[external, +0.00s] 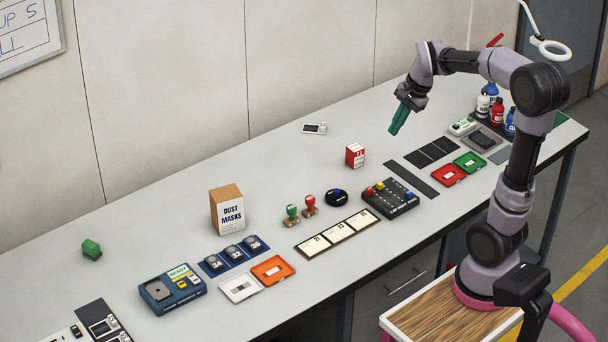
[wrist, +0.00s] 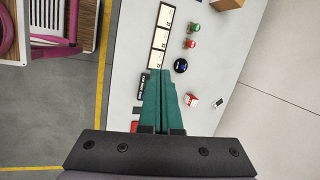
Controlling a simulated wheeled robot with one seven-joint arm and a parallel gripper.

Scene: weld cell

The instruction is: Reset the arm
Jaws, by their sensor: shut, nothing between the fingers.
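My gripper (external: 400,119) has long green fingers. In the external view it hangs above the far right part of the grey bench (external: 290,156), pointing down and to the left, clear of everything on it. In the wrist view the fingers (wrist: 160,85) lie side by side and the gripper is shut with nothing between them. My arm is raised and bent over the bench's right end.
Below the gripper stand a red and white box (external: 355,155) and dark mats (external: 432,152). Bottles (external: 483,104) and a ring lamp (external: 552,48) are to the right. A dust masks box (external: 227,210) stands further left. The bench's back middle is mostly free.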

